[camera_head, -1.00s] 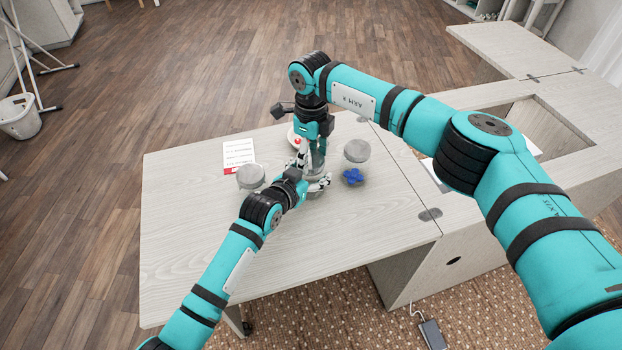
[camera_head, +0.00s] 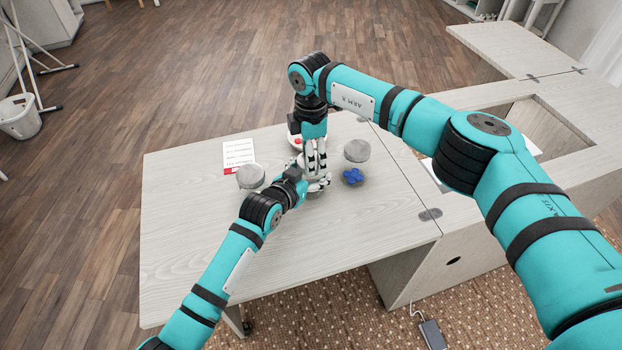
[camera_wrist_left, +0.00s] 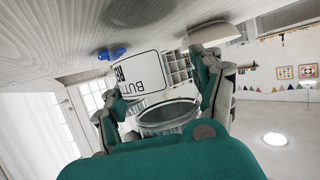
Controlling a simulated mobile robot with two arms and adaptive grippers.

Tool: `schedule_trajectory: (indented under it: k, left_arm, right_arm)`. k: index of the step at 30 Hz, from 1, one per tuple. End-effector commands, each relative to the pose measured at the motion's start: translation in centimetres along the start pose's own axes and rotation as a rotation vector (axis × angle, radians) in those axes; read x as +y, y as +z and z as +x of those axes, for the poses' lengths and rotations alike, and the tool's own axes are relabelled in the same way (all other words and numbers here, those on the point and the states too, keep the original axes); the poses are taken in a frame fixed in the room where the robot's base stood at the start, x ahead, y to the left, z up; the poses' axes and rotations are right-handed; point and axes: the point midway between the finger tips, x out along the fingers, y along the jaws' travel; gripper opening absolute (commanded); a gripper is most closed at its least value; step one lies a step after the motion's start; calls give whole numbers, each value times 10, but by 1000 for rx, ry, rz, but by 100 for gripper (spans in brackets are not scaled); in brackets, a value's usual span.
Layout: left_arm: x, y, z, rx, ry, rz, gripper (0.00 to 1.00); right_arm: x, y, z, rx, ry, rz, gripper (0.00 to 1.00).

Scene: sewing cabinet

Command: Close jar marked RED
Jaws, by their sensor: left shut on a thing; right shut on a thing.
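The jar with a white label (camera_wrist_left: 143,76) sits between the fingers of my left gripper (camera_wrist_left: 160,104) in the left wrist view. Part of the label's text reads "BUT" and "RE", and a round dark rim (camera_wrist_left: 168,112) shows beside it. In the head view my left gripper (camera_head: 318,186) is shut around the jar from the front left. My right gripper (camera_head: 316,165) points straight down above it, shut at the jar's top. Its fingers hide the lid and most of the jar.
A white dish with red pieces (camera_head: 295,141) is behind. The front tabletop (camera_head: 330,255) is clear.

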Motion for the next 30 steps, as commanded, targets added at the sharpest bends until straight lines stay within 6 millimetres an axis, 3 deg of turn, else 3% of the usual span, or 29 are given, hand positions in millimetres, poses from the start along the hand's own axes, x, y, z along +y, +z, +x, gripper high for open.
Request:
schedule_trajectory:
  k: [3, 4, 9, 19, 30]
  left_arm:
    - [0, 1, 0, -1, 0, 1, 0]
    - [0, 1, 0, -1, 0, 1, 0]
    - [0, 1, 0, -1, 0, 1, 0]
    - [0, 1, 0, -2, 1, 0, 0]
    - [0, 1, 0, -2, 1, 0, 0]
  right_arm:
    - [0, 0, 0, 0, 1, -5, 20]
    - [0, 0, 0, 0, 1, -5, 63]
    - [0, 0, 0, 0, 1, -6, 82]
    - [1, 0, -4, 0, 2, -7, 82]
    - [0, 0, -44, -1, 1, -8, 82]
